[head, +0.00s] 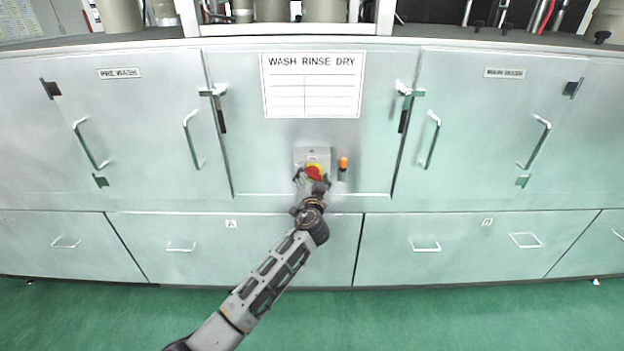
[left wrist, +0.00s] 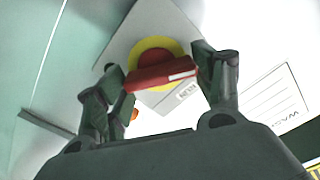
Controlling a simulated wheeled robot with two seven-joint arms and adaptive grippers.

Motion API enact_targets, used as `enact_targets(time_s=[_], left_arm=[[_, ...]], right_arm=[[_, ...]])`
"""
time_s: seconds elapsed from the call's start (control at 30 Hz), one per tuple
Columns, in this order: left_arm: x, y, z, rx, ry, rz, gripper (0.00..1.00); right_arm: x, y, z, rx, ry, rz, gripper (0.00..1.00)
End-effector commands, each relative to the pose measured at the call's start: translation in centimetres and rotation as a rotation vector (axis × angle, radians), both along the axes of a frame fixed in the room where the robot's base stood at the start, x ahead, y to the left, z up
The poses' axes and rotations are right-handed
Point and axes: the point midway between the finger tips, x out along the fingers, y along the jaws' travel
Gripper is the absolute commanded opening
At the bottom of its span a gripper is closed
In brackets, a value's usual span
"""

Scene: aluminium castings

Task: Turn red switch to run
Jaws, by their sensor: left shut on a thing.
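The red switch (head: 314,173) has a red handle on a yellow round plate, fixed to a grey box (head: 301,155) on the front of the wash cabinet. In the left wrist view the red handle (left wrist: 160,75) lies between the two fingers, with a white mark along it, and the yellow plate (left wrist: 143,46) shows behind it. My left gripper (head: 312,182) is at the switch, shut on the handle from both sides; it also shows in the left wrist view (left wrist: 162,82). The fingers hide part of the switch in the head view. My right gripper is not in view.
A small orange lamp (head: 343,163) sits just right of the switch. A "WASH RINSE DRY" sign (head: 313,84) is above it. Door handles (head: 193,140) and (head: 429,140) stick out on both sides. The green floor (head: 450,315) in front is clear.

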Motion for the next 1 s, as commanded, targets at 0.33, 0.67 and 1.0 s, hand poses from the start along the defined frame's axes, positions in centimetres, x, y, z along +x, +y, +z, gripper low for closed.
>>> enact_targets(time_s=[0.33,0.67,1.0], left_arm=[[0.0,-0.1,-0.1,0.249,0.002,0.000,0.44],[0.0,-0.2,-0.1,0.515,0.003,0.000,0.44],[0.0,-0.3,-0.1,0.806,0.002,-0.001,0.44]], right_arm=[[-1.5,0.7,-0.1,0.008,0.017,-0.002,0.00],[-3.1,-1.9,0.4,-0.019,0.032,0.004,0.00],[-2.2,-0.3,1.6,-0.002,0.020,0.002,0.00]])
